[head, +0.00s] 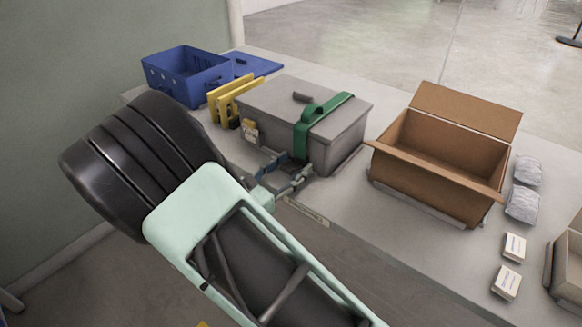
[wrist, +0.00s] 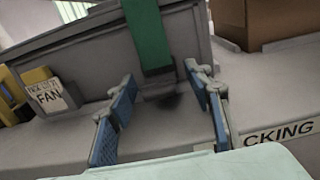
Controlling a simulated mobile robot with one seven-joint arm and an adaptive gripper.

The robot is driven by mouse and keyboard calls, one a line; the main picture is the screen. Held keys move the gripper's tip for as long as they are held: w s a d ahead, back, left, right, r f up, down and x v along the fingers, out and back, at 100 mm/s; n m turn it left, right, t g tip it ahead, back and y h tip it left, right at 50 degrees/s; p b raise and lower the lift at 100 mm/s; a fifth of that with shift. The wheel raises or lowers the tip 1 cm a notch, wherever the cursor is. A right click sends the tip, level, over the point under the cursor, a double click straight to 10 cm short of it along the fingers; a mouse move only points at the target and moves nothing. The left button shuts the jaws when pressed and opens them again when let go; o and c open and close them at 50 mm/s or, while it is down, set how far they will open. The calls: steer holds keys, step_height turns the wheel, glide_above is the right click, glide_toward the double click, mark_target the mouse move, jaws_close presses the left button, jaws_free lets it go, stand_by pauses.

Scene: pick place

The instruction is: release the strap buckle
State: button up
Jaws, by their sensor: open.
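A green strap (head: 325,108) runs over the lid of a grey lidded case (head: 285,103) and down its front. In the wrist view the strap (wrist: 147,35) hangs down the case front (wrist: 95,60) and ends at a small grey piece (wrist: 158,72); I cannot tell whether this is the buckle. My gripper (head: 285,178) is low in front of the case. In the wrist view its blue-padded fingers (wrist: 162,110) are open and empty, spread to either side of the strap's lower end, with a dark shadow between them. I see no contact with the strap.
A blue crate (head: 185,70) and yellow frames (head: 233,95) stand left of the case. An open cardboard box (head: 440,160) stands to its right. Grey pouches (head: 522,204) and small white boxes (head: 506,282) lie farther right. The table's front edge carries a label (wrist: 285,132).

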steer(key=shift+c, duration=0.4)
steer(key=c, duration=1)
steer(key=shift+f+t+h+b, duration=0.3)
steer(key=shift+b, duration=0.15)
steer(key=shift+r, duration=0.1)
steer(key=o, duration=1.1)
steer(key=shift+s, duration=0.1)
